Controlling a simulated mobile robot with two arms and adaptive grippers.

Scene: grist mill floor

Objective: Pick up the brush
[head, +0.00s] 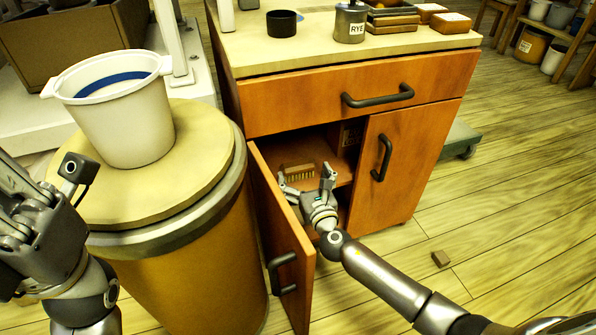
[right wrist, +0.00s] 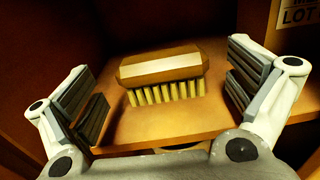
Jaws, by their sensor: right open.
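The brush (head: 299,172) has a wooden back and pale bristles and lies on the shelf (head: 345,171) inside the open cabinet. In the right wrist view the brush (right wrist: 163,73) is between the fingers, a little ahead of them, with its bristles toward the gripper. My right gripper (head: 308,181) is open and empty at the cabinet opening, just in front of the brush. It also shows in the right wrist view (right wrist: 165,90), with a finger at each side. My left gripper (head: 35,195) is at the left edge, away from the cabinet; its fingers are partly cut off.
The left cabinet door (head: 275,235) stands open beside my right gripper; the right door (head: 385,150) is shut. A barrel (head: 190,265) with a white bucket (head: 125,125) stands left of it.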

